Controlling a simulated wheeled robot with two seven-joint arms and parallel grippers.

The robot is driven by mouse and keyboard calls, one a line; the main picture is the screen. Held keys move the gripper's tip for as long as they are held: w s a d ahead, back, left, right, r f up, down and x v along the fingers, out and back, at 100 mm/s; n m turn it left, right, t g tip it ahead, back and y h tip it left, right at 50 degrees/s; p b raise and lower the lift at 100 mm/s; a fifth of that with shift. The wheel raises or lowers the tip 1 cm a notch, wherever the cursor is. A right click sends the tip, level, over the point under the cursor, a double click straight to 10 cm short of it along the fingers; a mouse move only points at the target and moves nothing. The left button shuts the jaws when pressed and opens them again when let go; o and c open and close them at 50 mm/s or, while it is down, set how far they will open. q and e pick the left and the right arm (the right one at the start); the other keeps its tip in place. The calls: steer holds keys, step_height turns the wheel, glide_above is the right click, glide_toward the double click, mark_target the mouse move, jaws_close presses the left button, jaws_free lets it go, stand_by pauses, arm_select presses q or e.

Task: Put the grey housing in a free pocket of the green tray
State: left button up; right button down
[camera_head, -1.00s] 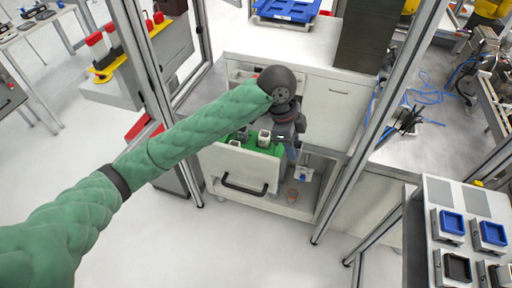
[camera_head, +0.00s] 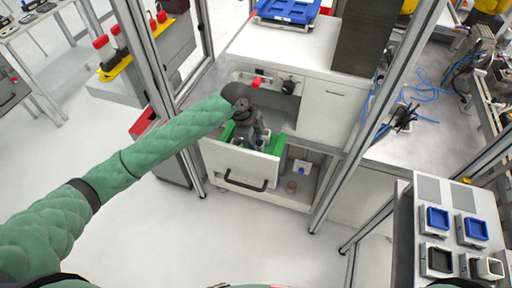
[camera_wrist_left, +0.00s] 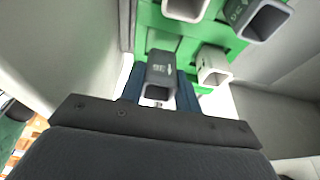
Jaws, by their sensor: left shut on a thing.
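The green tray (camera_head: 275,143) lies in the open white drawer, partly hidden by my left gripper. My left gripper (camera_head: 252,143) reaches down over the tray from the left. In the left wrist view its blue fingers (camera_wrist_left: 159,92) are shut on the dark grey housing (camera_wrist_left: 160,72), a hollow block with a square opening. The green tray (camera_wrist_left: 149,20) is behind it; I cannot tell whether the housing touches it. My right gripper is not in view.
The drawer front (camera_head: 228,166) with its black handle and the drawer side walls enclose the tray closely. Metal frame posts (camera_head: 345,150) stand at the right and left. A stand with blue and black holders (camera_head: 438,218) is at the lower right.

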arm_select(q)
step_height(320, 180, down, 3)
steer(key=shift+r+p, duration=0.15)
steer(key=shift+p, duration=0.95)
steer(key=shift+f, duration=0.45)
steer(key=shift+f, duration=0.1)
steer(key=o, duration=1)
